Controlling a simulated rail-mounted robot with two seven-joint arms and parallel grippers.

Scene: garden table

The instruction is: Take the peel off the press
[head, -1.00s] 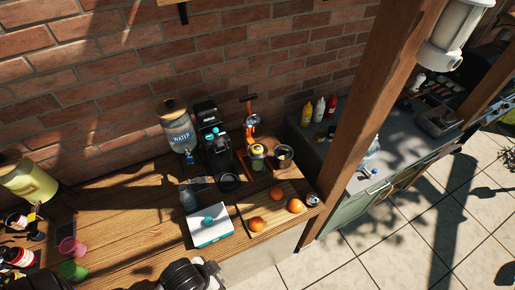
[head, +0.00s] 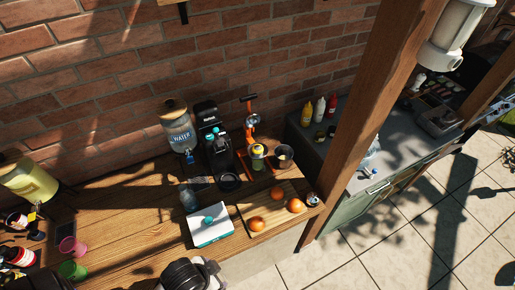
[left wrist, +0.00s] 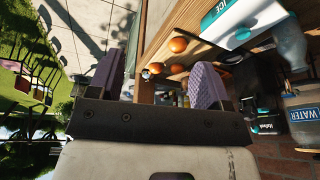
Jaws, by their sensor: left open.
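The orange citrus press (head: 251,128) stands at the back of the wooden table against the brick wall, its lever raised. A small yellow-green vessel (head: 257,151) sits at its front. I cannot make out a peel on the press at this size. My left gripper (left wrist: 157,75) is open and empty in the left wrist view, its two purple finger pads wide apart. The oranges and table edge show beyond it, and it is well away from the press. Its fingers do not show in the head view. My right gripper is not in view.
A cutting board (head: 275,207) with oranges (head: 257,223) lies before the press. A dark cup (head: 283,156) stands right of it, a black machine (head: 216,148) and water jar (head: 178,130) left. A white ice box (head: 210,226) stands nearer. A wooden post (head: 362,130) rises at right.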

